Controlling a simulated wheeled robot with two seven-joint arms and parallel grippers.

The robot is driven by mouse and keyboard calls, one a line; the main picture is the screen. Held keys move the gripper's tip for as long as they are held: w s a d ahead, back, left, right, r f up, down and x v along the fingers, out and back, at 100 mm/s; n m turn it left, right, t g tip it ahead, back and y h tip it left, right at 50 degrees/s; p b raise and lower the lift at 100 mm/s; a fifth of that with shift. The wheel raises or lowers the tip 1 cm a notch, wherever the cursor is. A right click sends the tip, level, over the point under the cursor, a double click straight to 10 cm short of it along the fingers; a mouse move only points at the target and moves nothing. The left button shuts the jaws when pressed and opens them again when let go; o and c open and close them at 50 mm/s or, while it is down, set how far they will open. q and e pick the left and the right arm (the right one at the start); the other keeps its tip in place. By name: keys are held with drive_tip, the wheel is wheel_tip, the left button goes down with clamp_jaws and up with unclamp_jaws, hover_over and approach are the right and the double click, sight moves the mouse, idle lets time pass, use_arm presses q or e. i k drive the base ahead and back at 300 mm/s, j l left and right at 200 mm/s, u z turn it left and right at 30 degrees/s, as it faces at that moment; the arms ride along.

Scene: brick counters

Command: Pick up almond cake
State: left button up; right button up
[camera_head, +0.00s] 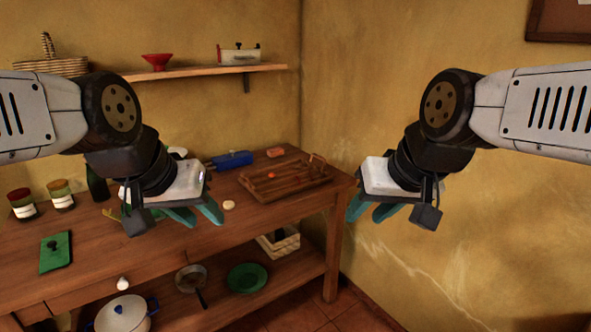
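A small round pale item (228,205) lies on the wooden counter (245,228), just right of my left gripper's fingertips; it may be the almond cake, but it is too small to be sure. A small orange-brown block (275,152) lies at the back of the counter. My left gripper (196,216) hangs above the counter with its teal fingers apart and nothing between them. My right gripper (370,212) hangs right of the counter's end, in front of the wall, also with its fingers apart and empty.
A wooden tray (262,190) with a small red item is at the counter's right end, near a blue object (232,160). Jars (60,195) and a green board (56,251) are at the left. A lower shelf holds a pot (122,316), pan and green plate (246,277).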

sight(229, 204)
drive_tip(key=i+j+u, duration=0.4)
drive_tip(key=i+j, duration=0.55)
drive_tip(key=j, duration=0.15)
